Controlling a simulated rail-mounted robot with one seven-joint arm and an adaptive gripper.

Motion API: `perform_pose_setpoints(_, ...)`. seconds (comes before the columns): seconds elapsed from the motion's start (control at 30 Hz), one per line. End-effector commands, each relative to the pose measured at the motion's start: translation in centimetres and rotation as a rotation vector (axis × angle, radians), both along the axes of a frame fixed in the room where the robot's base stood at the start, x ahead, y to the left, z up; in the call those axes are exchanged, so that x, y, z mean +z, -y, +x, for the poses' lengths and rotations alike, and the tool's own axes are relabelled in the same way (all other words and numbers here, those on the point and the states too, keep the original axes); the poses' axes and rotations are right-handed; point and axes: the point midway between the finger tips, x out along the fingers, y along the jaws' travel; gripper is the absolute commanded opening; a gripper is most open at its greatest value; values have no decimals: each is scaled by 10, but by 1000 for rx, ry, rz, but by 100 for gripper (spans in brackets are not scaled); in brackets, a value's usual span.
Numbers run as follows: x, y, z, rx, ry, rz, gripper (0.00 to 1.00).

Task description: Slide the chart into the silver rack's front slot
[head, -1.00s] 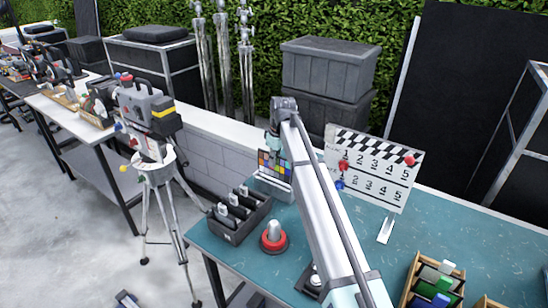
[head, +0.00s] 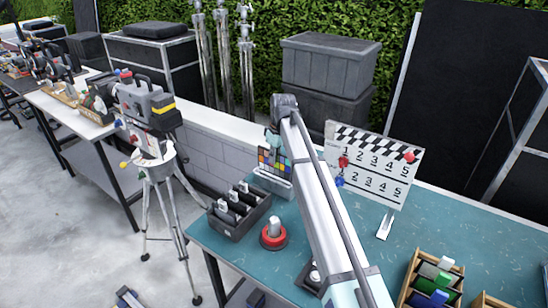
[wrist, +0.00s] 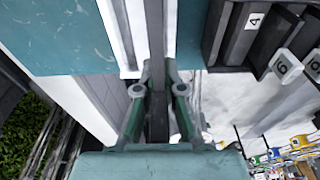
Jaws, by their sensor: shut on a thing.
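The chart (head: 271,158), a dark card with coloured squares, stands upright at the back edge of the teal table. The silver rack (head: 274,183) shows low around the chart's bottom edge. In the wrist view my gripper (wrist: 158,100) is shut on the chart (wrist: 156,40), seen edge-on as a dark strip. Pale rack parts (wrist: 122,40) lie on both sides of this strip. In the head view my arm covers part of the gripper and the chart's right side. I cannot tell whether the chart's lower edge is inside a slot, or which one.
A black case (head: 233,232) of upright batteries stands close by, left of the rack; it also shows in the wrist view (wrist: 212,30). A red-based knob (head: 273,240) is in front. A clapperboard (head: 378,170) stands to the right, a wooden card box (head: 408,290) at front right.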

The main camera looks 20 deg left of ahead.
Motion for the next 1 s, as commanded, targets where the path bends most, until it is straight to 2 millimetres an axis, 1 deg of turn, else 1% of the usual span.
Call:
perform_pose_setpoints(0.57,-1,0,0,0,0,0,0)
perform_pose_setpoints(1.0,-10,0,0,0,0,0,0)
